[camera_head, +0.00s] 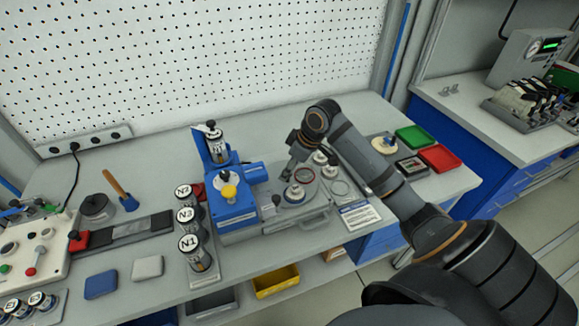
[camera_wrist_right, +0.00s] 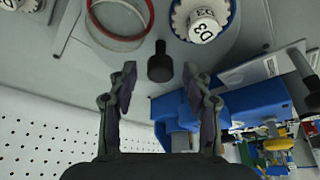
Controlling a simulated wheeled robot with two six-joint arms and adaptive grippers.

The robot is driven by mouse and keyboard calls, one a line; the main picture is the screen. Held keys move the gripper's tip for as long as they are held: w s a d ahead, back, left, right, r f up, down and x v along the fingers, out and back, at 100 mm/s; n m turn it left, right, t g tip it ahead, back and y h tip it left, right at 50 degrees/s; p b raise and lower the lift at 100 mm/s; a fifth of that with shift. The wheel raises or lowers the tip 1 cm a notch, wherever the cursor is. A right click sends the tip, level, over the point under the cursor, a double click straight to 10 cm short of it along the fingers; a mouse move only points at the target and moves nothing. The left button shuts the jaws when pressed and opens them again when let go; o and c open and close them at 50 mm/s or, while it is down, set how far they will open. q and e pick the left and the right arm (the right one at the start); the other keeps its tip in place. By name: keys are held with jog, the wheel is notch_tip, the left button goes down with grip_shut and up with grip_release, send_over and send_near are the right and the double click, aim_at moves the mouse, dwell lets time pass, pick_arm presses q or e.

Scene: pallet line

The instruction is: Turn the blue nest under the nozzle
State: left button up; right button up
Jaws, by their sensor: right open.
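The blue nest (camera_wrist_right: 236,12) shows at the top of the right wrist view as a blue-rimmed ring around a white-topped part marked D3 (camera_wrist_right: 205,25). It appears on the near side of the round turntable (camera_head: 313,207) in the head view (camera_head: 294,195). A red-rimmed nest (camera_wrist_right: 122,43) beside it looks empty. A black upright peg (camera_wrist_right: 160,62) stands between these nests. My right gripper (camera_wrist_right: 160,78) is open, its fingers apart on either side of the peg's line, holding nothing; in the head view it hangs over the turntable's back left (camera_head: 288,172). The nozzle cannot be made out clearly.
A blue dispensing machine (camera_head: 238,212) stands left of the turntable, close to my right gripper. Green (camera_head: 417,137) and red (camera_head: 440,158) trays lie on the right. A label card (camera_head: 359,215) lies in front.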

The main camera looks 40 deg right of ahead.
jog(key=shift+c, duration=1.1)
jog(key=c, duration=0.5)
grip_shut()
pick_arm(q)
jog(key=shift+w, duration=0.2)
jog(key=shift+s+r, duration=0.1)
jog(key=shift+r, duration=0.05)
pick_arm(e)
jog(key=shift+r, duration=0.1)
